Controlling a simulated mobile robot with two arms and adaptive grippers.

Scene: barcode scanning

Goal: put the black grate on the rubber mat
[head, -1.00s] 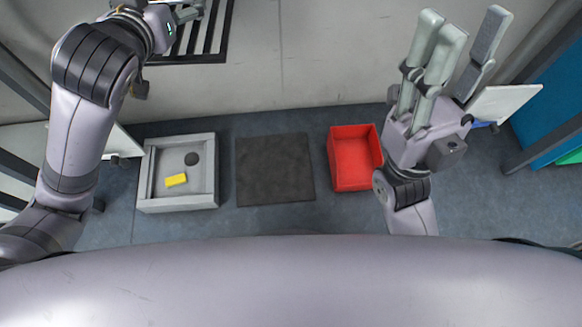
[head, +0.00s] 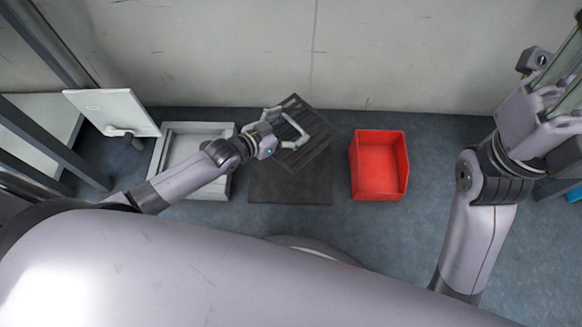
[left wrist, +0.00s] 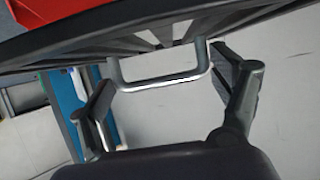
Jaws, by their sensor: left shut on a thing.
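The black grate (head: 312,146) is slatted and turned at an angle over the back right part of the dark rubber mat (head: 290,192). It overhangs the mat's back edge, and I cannot tell whether it touches the mat. My left gripper (head: 288,129) is shut on the grate at its left side. In the left wrist view, the grate's slatted underside (left wrist: 170,35) and a metal handle (left wrist: 160,82) show at the fingers (left wrist: 163,72). My right gripper (head: 562,85) is at the upper right, cut by the picture edge, with its fingertips out of view.
A red bin (head: 379,187) stands right of the mat. A grey tray (head: 217,187) stands left of it, partly behind my left arm. A white panel (head: 112,110) is at the left. A pale wall or surface (head: 400,50) lies behind. Bare floor (head: 345,230) shows in front.

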